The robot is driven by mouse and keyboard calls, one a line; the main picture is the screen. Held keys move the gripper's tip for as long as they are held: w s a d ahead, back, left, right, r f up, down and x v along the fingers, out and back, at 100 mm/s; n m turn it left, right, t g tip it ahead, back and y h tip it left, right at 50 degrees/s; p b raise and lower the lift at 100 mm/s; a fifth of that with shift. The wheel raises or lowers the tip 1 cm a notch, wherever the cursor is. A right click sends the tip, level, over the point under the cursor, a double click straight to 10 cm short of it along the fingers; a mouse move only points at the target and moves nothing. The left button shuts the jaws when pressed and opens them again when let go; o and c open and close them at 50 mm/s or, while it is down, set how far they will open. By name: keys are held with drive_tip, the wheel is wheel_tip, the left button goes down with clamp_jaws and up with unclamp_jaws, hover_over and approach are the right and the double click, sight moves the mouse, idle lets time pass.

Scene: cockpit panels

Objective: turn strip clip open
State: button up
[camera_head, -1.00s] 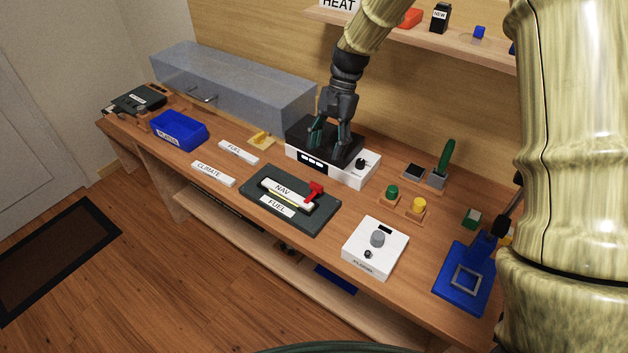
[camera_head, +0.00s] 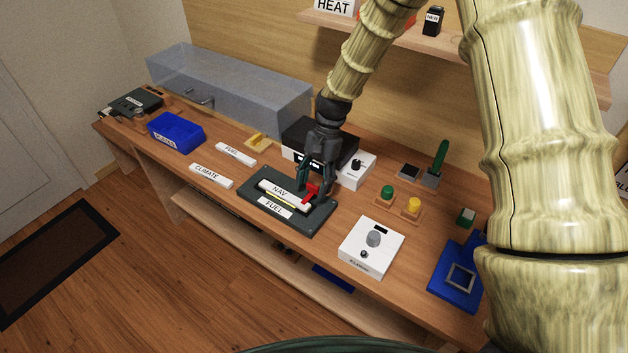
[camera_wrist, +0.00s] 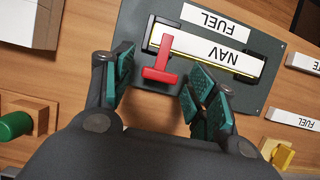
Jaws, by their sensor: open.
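The red clip (camera_head: 311,191) stands at the right end of the white NAV strip (camera_head: 283,194) on the dark panel (camera_head: 316,222). In the wrist view the red clip (camera_wrist: 162,62) is T-shaped, with its stem crossing the end of the NAV strip (camera_wrist: 212,50). My gripper (camera_head: 312,186) is open, just above and behind the clip. In the wrist view the two teal-padded fingers of my gripper (camera_wrist: 150,88) are spread, with the clip's crossbar ahead of and between them. I see no clear contact.
A white FUEL strip (camera_head: 274,208) lies on the panel's front part. A white dial box (camera_head: 371,247) stands to the right, and a black-and-white switch box (camera_head: 356,170) behind. Green (camera_head: 387,192) and yellow (camera_head: 413,205) buttons stand right of the gripper.

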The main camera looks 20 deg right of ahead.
drive_tip(key=shift+s+f, duration=0.1)
drive_tip(key=c, duration=1)
drive_tip(key=shift+n, duration=0.4)
drive_tip(key=n+g+h+p, duration=0.1)
drive_tip(key=n+p, duration=0.1)
drive_tip(key=n, duration=0.1)
drive_tip(key=shift+a+n, duration=0.15)
drive_tip(key=shift+n, duration=0.15)
drive_tip(key=n+h, duration=0.1)
drive_tip(key=n, duration=0.1)
drive_tip(key=n+h+p, duration=0.1)
drive_tip(key=n, duration=0.1)
drive_tip(key=shift+a+n+g, duration=0.1)
drive_tip(key=shift+n+g, duration=0.2)
drive_tip(key=n+h+p, duration=0.1)
drive_tip(key=n, duration=0.3)
drive_tip(key=shift+a+n+h, duration=0.1)
drive_tip(key=shift+n+h, duration=0.2)
drive_tip(key=shift+h, duration=0.1)
drive_tip(key=shift+n+t+h+p, duration=0.3)
drive_tip(key=shift+n+t+h, duration=0.35)
drive_tip(key=shift+n, duration=1.45)
